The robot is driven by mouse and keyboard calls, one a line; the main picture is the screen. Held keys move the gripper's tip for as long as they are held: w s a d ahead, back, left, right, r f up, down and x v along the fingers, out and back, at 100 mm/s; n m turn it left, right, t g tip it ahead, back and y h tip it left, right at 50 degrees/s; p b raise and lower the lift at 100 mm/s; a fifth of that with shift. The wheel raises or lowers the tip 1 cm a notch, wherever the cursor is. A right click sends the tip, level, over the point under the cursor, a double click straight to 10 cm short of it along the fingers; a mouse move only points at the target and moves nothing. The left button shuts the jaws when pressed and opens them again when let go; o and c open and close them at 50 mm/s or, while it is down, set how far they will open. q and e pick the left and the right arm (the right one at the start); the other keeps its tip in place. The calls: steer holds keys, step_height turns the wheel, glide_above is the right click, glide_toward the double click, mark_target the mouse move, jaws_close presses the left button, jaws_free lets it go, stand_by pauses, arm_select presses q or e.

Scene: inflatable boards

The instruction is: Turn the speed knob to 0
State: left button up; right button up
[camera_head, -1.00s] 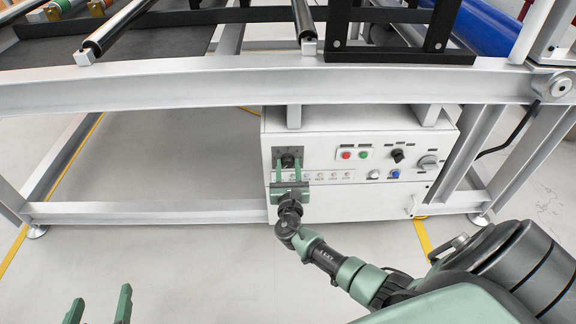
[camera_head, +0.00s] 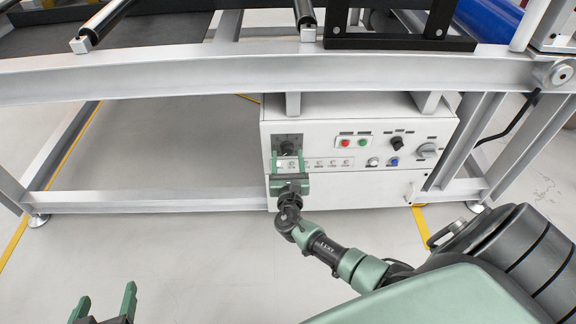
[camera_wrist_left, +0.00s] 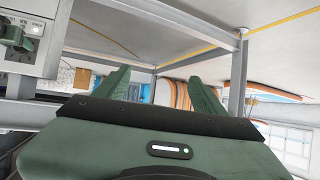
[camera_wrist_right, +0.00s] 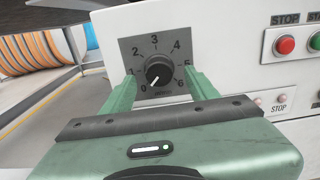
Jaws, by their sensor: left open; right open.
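The speed knob (camera_wrist_right: 158,70) is a black round dial on a dark plate numbered 0 to 6, on the white control box. Its white pointer mark is at the lower left, directed towards the 0. The knob also shows in the head view (camera_head: 288,147). My right gripper (camera_head: 288,160) is open in front of the knob. In the right wrist view its fingertips (camera_wrist_right: 160,80) are spread either side of the knob, with gaps and no visible contact. My left gripper (camera_head: 105,302) is open and empty at the lower left, far from the box.
The control box (camera_head: 350,185) stands under a grey metal frame (camera_head: 200,80). Red (camera_head: 345,143) and green (camera_head: 362,143) buttons, another black knob (camera_head: 396,142) and a grey switch (camera_head: 427,151) are right of the speed knob. The floor in front is open.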

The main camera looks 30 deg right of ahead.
arm_select(q)
steer(key=s+a+f+g+y+p, duration=0.1)
steer(key=s+a+f+g, duration=0.1)
steer(key=s+f+g, duration=0.1)
steer(key=shift+s+f+g, duration=0.4)
steer(key=shift+s+f, duration=0.35)
steer(key=shift+s, duration=0.45)
arm_select(e)
steer(key=v, duration=0.6)
steer(key=shift+s, duration=0.2)
